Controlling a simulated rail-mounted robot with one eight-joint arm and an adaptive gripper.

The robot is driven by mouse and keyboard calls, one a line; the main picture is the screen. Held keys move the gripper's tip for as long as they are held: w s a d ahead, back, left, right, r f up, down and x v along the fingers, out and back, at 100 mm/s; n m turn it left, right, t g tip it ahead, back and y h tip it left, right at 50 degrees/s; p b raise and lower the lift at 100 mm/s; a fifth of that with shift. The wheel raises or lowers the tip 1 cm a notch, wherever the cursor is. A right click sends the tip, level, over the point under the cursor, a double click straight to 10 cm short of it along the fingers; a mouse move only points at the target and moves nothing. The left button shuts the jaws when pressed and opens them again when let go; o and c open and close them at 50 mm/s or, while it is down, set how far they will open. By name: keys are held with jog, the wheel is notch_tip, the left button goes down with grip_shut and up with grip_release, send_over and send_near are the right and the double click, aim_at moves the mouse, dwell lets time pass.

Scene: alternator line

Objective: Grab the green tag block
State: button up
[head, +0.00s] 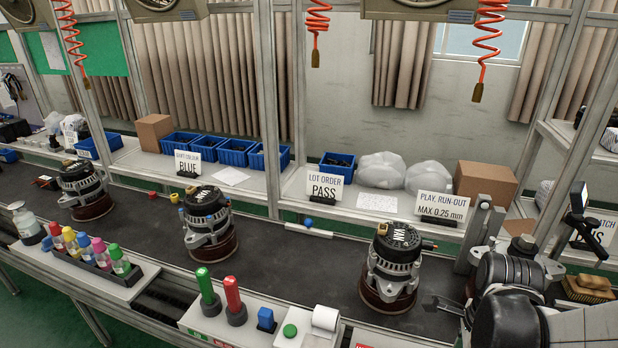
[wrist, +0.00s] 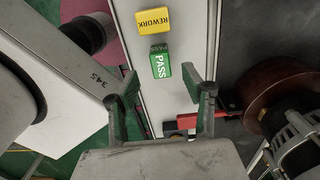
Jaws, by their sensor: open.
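The green tag block (wrist: 161,61), marked PASS, rests on a pale strip (wrist: 190,30) in the wrist view. My gripper (wrist: 162,92) is open, with one finger on each side of the picture's middle. The green block lies just beyond the fingertips, between their lines, with nothing held. I cannot tell how high the fingers are above it. In the head view my arm fills the lower right, and I cannot make out the green tag block there.
A yellow block (wrist: 154,22) marked REWORK sits right beside the green one. A red item (wrist: 186,122) is near the right finger. The head view shows alternators (head: 394,262) along the dark belt (head: 290,262).

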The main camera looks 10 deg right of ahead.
jog(key=shift+f+b, duration=2.5)
jog(key=shift+f, duration=0.75)
grip_shut()
